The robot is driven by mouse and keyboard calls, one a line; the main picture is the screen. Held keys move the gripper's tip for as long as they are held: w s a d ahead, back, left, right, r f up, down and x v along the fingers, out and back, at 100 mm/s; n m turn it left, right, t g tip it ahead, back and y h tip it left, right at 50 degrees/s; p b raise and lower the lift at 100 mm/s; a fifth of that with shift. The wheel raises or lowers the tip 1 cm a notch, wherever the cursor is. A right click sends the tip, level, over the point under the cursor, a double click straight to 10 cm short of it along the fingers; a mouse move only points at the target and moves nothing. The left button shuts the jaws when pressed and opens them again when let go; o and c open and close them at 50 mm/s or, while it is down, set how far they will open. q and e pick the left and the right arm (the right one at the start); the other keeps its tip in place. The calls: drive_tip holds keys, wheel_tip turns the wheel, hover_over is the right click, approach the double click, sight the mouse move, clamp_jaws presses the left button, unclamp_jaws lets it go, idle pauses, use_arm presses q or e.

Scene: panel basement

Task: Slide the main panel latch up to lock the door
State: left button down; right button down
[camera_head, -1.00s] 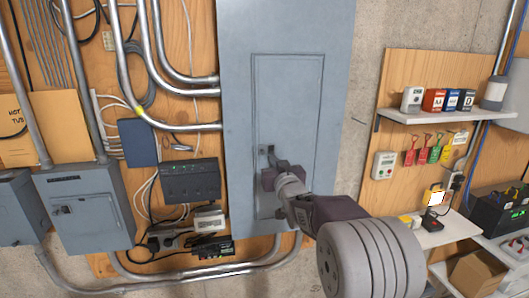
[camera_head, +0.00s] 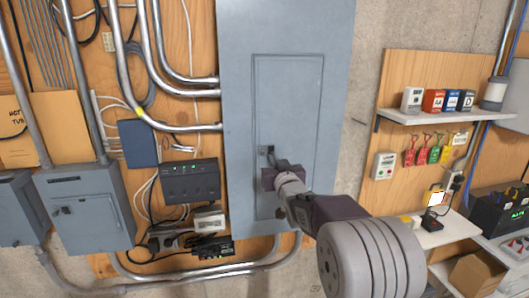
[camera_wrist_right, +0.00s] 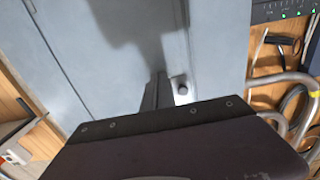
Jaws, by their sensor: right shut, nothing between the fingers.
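The main panel (camera_head: 286,30) is a tall grey box with a closed inset door (camera_head: 292,95). Its small latch (camera_head: 266,150) sits at the door's lower left edge. My right gripper (camera_head: 281,163) is shut and empty, just below and right of the latch in the head view. In the right wrist view its dark fingers (camera_wrist_right: 157,92) point at the panel face, beside the latch's round dark knob (camera_wrist_right: 182,88) on a pale plate. I cannot tell whether they touch it. My left gripper is not in view.
Metal conduits (camera_head: 180,127) and a black box with green lights (camera_head: 190,180) are left of the panel. A smaller grey panel (camera_head: 85,210) stands further left.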

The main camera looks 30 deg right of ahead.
drive_tip(key=shift+r, duration=0.5)
drive_tip(key=shift+f, duration=0.1)
drive_tip(key=shift+f, duration=0.15)
idle(0.4)
drive_tip(key=b+v, duration=0.3)
drive_tip(key=v, duration=0.4)
idle(0.4)
